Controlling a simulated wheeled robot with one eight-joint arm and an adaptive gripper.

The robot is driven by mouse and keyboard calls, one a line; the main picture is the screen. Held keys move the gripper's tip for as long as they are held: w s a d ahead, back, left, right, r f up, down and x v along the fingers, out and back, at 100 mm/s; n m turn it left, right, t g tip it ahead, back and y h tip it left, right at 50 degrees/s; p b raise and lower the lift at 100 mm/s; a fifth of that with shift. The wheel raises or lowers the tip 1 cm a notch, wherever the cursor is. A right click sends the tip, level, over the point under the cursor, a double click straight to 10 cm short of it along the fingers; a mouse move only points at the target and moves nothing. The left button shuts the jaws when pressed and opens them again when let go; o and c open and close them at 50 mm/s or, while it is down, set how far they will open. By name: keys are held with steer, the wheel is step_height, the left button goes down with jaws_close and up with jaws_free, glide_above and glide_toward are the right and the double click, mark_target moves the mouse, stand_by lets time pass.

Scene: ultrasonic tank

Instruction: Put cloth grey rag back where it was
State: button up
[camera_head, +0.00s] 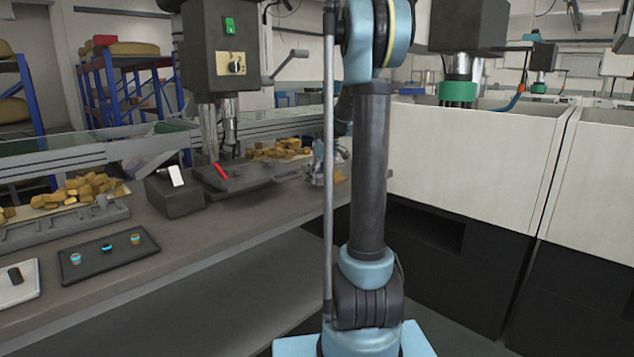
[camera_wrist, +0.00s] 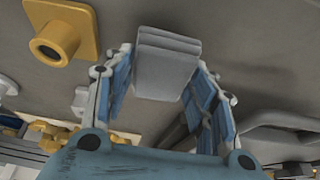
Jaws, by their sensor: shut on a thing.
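The grey rag (camera_wrist: 168,64), a folded, layered pad, is between the two blue-padded fingers of my gripper (camera_wrist: 165,85) in the wrist view. The fingers are shut on it, one at each side, and it sticks out past the fingertips. Grey bench surface lies beyond it; I cannot tell whether the rag touches it. In the head view my gripper (camera_head: 320,168) is over the bench near the drill press, partly hidden by my arm. I cannot make out the rag there.
A yellow flanged part (camera_wrist: 62,33) lies near the rag. The drill press (camera_head: 212,60) stands on the bench (camera_head: 200,235), with brass pieces (camera_head: 278,150) behind. A dark tray (camera_head: 108,255) holds small parts. White tanks (camera_head: 465,150) stand at right. The bench's front middle is clear.

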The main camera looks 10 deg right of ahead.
steer(key=shift+f, duration=1.05)
steer(key=o, duration=1)
steer(key=v, duration=1.2)
steer(key=s+a+f+m+g+h, duration=0.1)
steer(key=s+a+f+m, duration=0.15)
steer(key=s, duration=0.95)
steer(key=s+a+f+m, duration=0.1)
steer(key=s+f, duration=0.3)
steer(key=s, duration=0.7)
steer(key=s+f+m+h, duration=0.1)
steer(key=s+f+m, duration=0.2)
steer(key=s+f, duration=1.1)
steer(key=s, duration=0.3)
steer(key=shift+h, duration=0.3)
